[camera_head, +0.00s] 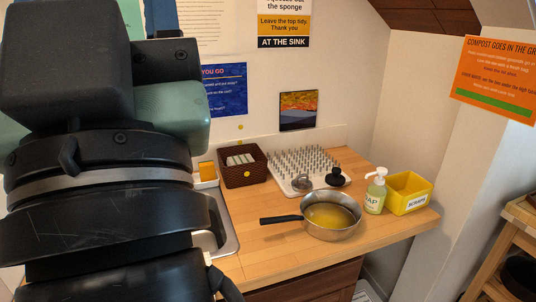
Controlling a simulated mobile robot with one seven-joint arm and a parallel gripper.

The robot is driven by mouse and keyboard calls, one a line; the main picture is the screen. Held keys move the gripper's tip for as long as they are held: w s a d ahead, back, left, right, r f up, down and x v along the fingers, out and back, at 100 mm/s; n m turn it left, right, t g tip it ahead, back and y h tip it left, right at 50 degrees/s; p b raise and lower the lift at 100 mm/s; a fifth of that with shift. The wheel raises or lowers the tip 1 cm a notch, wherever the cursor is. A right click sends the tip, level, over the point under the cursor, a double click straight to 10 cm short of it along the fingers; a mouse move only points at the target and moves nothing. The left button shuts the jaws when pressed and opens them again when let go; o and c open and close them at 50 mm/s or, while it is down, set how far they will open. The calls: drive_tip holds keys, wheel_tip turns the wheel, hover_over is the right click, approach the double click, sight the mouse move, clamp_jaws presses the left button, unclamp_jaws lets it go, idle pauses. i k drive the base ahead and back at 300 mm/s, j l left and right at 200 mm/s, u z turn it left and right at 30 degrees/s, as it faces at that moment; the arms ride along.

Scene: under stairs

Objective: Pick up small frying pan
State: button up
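A small frying pan (333,215) sits upright on the wooden counter (280,244). It is round and metallic, with a yellowish inside. Its black handle (281,219) points left, toward the sink. My arm fills the left side of the view in the foreground, apart from the pan. My gripper's fingers do not show.
A soap bottle (376,190) and a yellow scraps bin (407,193) stand right of the pan. Behind it are a white pegged drying rack (288,184) with small items and a brown basket (243,177). A sink (222,232) lies left. Bare counter is in front.

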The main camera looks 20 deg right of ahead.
sight(330, 216)
drive_tip(key=i+j+z, duration=0.1)
drive_tip(key=i+z, duration=0.3)
drive_tip(key=i+j+z, duration=0.65)
drive_tip(key=i+z, duration=0.15)
